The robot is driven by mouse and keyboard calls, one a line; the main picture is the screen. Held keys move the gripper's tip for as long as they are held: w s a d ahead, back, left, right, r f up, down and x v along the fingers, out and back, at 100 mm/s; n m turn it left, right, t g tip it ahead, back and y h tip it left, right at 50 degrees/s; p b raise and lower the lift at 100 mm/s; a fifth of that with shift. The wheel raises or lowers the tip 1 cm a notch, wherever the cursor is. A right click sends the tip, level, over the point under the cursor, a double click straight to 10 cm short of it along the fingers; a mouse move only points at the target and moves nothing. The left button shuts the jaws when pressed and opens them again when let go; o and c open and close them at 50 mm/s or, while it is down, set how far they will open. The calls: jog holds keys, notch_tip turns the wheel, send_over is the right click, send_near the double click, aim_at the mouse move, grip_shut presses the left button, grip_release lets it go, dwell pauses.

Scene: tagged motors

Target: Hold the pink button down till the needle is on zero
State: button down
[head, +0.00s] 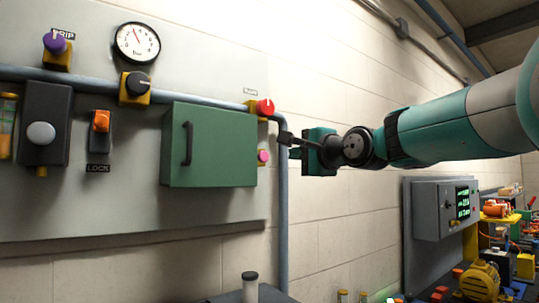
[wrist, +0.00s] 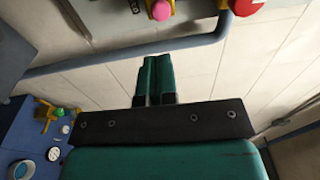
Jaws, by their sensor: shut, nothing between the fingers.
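The pink button (head: 263,156) sits on a yellow base at the right edge of the wall panel, just right of the green box. It also shows at the top of the wrist view (wrist: 160,10). The round gauge (head: 138,42) is at the upper left of the panel, and its needle points up and slightly left; its small numbers are hard to read. My gripper (head: 284,139) is shut and empty, right of the pink button and apart from it. In the wrist view its fingers (wrist: 157,62) point up towards the button, with a gap between.
A red knob (head: 264,107) sits just above the pink button. The green box (head: 210,145) stands out from the panel beside it. A grey-blue pipe (head: 283,220) runs down close to my fingers. A grey control box (head: 445,209) is at the right.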

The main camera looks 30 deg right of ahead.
aim_at(264, 157)
jog(key=w+p, duration=0.2)
jog(key=w, duration=0.1)
jog(key=w+p, duration=0.2)
jog(key=w, duration=0.2)
jog(key=w+p, duration=0.2)
jog(key=w, duration=0.2)
jog(key=shift+d+r, duration=0.1)
jog(key=shift+r, duration=0.2)
jog(key=shift+w+f, duration=0.15)
jog(key=shift+w, duration=0.4)
